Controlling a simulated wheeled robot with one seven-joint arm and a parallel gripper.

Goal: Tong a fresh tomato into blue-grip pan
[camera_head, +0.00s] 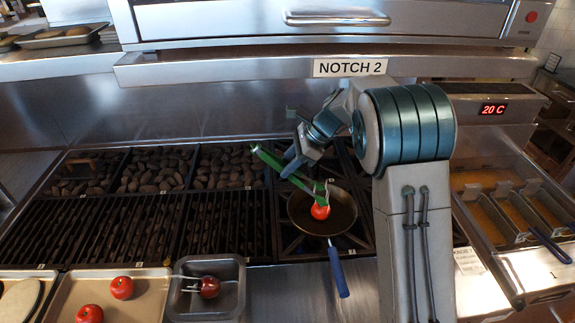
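A dark round pan (345,222) with a blue handle (338,273) sits on the burner grate right of the char grill. A bright red tomato (320,211) is in the pan, left of its middle. My gripper (291,167) is above and left of the pan, shut on green tongs (272,162). The tongs' tips reach down to the tomato; whether they still pinch it or only touch it, I cannot tell. Two more red tomatoes (122,288) lie on a tan tray (145,303) at the lower left.
A steel bin (231,290) beside the tray holds a darker red round item (210,287) and a pale metal utensil. Grill bars (120,228) and briquettes (155,170) lie left. A fryer with baskets (492,222) stands right. A hood shelf (230,68) overhangs the back.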

